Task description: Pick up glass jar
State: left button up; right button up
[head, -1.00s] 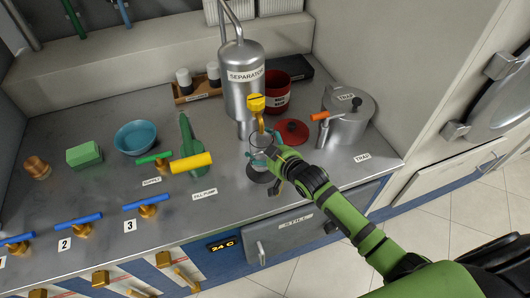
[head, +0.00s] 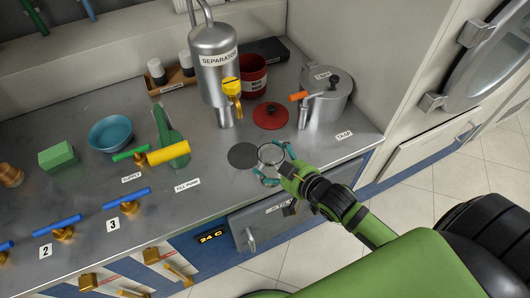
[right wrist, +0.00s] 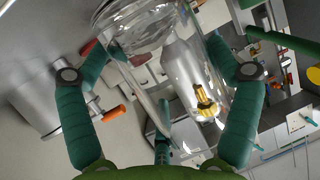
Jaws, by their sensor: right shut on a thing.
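The clear glass jar (head: 271,155) is between the teal fingers of my right gripper (head: 272,168), near the front edge of the steel counter. The gripper is shut on the jar. In the right wrist view the jar (right wrist: 150,25) fills the top middle, with one finger of the right gripper (right wrist: 155,70) on each side. Behind the jar, a dark round mat (head: 243,155) lies bare on the counter. I cannot tell how high the jar is above the counter. My left gripper is not in view.
The separator (head: 214,65) with its yellow-handled tap (head: 232,88) stands behind the mat. A red lid (head: 271,115), a red bin (head: 254,78) and the steel trap pot (head: 327,95) stand to the right. A green fill pump (head: 170,138) is to the left. The front counter has free room.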

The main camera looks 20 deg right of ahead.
jog(key=shift+s+d+b, duration=0.1)
jog(key=shift+s+d, duration=0.1)
jog(key=shift+s, duration=0.6)
jog(key=shift+s+d+b, duration=0.15)
jog(key=shift+s+d, duration=0.1)
jog(key=shift+s, duration=0.55)
jog(key=shift+s+d+b, duration=0.1)
jog(key=shift+s+d, duration=0.1)
jog(key=shift+s, duration=0.6)
jog(key=shift+s, duration=0.1)
dwell(0.8)
jog(key=shift+r, duration=0.1)
